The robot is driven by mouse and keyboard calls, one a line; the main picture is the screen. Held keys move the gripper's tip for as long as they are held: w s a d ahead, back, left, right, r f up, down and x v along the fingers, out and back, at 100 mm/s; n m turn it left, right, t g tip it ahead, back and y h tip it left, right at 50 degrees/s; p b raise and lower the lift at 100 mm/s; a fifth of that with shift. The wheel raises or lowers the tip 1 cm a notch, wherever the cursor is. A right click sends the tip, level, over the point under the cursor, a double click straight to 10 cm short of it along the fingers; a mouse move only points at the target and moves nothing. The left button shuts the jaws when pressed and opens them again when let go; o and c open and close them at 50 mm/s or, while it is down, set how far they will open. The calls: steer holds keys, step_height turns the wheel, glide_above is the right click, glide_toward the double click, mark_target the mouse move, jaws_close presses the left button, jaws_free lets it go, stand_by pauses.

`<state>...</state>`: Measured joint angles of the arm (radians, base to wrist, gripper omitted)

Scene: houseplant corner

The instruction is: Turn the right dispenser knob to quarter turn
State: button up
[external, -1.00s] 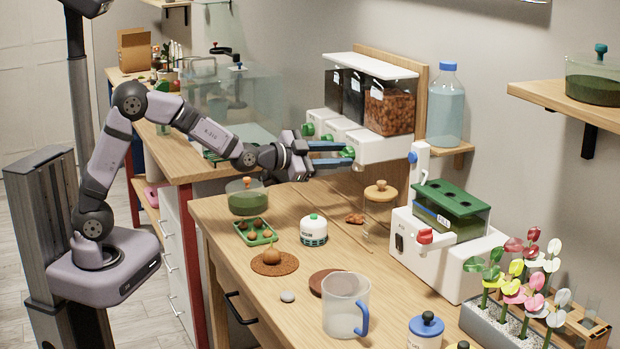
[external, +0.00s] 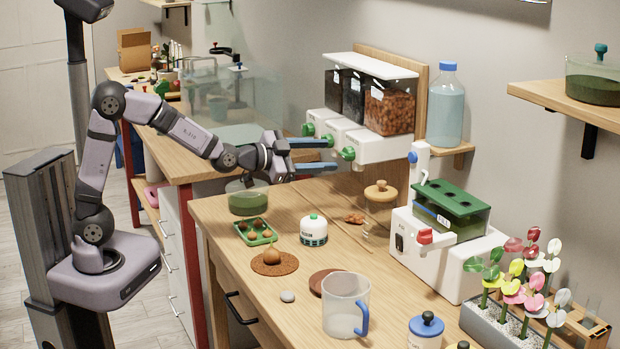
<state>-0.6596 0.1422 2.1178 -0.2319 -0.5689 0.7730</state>
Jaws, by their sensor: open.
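The dispenser (external: 368,150) is a white wall unit on a wooden back board with three clear bins, the right one (external: 389,109) filled with brown chunks. Green knobs sit on its front. The right knob (external: 348,154) is at the front right, and its turn angle is too small to tell. The other knobs (external: 328,140) (external: 308,129) are farther left. My gripper (external: 327,155) is open, with blue fingers pointing right toward the right knob. The fingertips are apart from the knob, just left of it, and nothing is between them.
Below on the wooden bench are brown chunks (external: 355,218), a glass jar with wooden lid (external: 380,207), a white-green canister (external: 313,231) and a seed tray (external: 255,232). A water bottle (external: 446,108) stands on a shelf to the right.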

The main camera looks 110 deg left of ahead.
steer(key=shift+v, duration=1.25)
